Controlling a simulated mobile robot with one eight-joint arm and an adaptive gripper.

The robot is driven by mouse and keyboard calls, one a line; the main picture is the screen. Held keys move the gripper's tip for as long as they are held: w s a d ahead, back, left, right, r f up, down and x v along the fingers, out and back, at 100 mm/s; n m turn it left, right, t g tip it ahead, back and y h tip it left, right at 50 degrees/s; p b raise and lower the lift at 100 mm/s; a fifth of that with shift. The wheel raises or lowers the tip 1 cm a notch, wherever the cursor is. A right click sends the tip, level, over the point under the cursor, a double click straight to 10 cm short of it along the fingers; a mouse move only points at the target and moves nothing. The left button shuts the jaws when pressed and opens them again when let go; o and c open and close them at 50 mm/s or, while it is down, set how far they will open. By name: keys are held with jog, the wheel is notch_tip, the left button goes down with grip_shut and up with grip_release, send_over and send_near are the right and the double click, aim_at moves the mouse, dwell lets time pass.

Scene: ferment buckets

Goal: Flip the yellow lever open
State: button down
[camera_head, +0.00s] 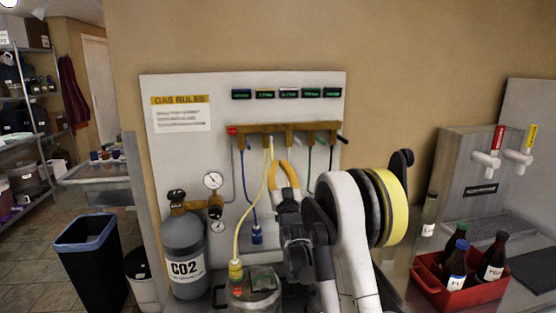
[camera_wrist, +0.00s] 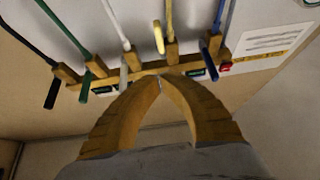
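The yellow lever (camera_wrist: 158,38) shows in the wrist view beside the yellow hose (camera_wrist: 172,20) on the brass-coloured manifold (camera_wrist: 140,70). It lies roughly along the hose. My gripper (camera_wrist: 160,80) has brown-yellow fingers whose tips meet or nearly meet, with nothing seen between them. The tips overlap the manifold in the picture, below the lever; I cannot tell whether they touch anything. In the head view my gripper (camera_head: 283,163) is in front of the panel just below the manifold (camera_head: 290,128). There the lever cannot be told clearly from the yellow hose (camera_head: 263,190).
Blue (camera_wrist: 210,73), white (camera_wrist: 124,76), green (camera_wrist: 100,90) and black (camera_wrist: 52,93) levers line the manifold. A CO2 cylinder (camera_head: 184,250) stands at the panel's left. A red crate of bottles (camera_head: 455,297) sits on the counter at right.

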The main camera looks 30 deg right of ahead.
jog(key=p+v, duration=0.1)
jog(key=v, duration=0.6)
jog(key=shift+f, duration=0.3)
jog(key=shift+w, duration=0.15)
